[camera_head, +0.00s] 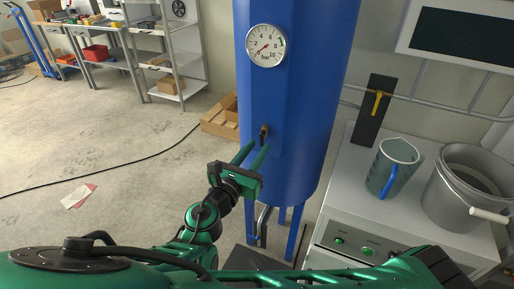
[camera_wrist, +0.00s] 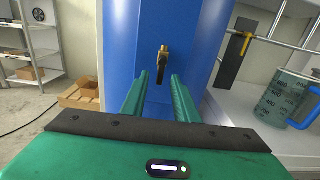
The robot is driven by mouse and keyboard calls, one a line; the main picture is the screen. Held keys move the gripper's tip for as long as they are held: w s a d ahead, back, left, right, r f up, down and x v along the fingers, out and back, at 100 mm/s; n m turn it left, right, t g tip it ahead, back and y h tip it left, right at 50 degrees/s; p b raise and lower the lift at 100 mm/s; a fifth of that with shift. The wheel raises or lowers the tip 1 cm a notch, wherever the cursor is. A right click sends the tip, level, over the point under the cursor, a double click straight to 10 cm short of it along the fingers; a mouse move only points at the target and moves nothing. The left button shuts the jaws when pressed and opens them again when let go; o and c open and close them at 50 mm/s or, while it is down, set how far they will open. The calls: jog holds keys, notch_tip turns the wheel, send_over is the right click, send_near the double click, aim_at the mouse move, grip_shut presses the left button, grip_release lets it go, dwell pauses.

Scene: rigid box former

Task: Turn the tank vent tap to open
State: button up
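The blue tank (camera_head: 293,80) stands upright in the middle of the head view, with a round pressure gauge (camera_head: 266,45) on its front. The vent tap (camera_head: 264,131) is a small brass fitting with a dark lever, low on the tank's front. In the wrist view the tap (camera_wrist: 163,58) shows its brass body at the top and its dark lever hanging down. My gripper (camera_head: 255,154) is open and empty, its two green fingers pointing at the tank just below and in front of the tap. In the wrist view the fingers (camera_wrist: 159,88) lie apart on either side below the lever.
A white cabinet (camera_head: 340,180) on the right carries a jug with a blue handle (camera_head: 394,167) and a grey bucket (camera_head: 470,188). A yellow-handled tap (camera_head: 377,103) sits on a dark plate on the wall pipe. A cardboard box (camera_head: 222,122) lies behind the tank; the left floor is mostly clear.

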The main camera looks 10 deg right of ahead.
jog(key=v, duration=0.9)
jog(key=shift+s+a, duration=0.2)
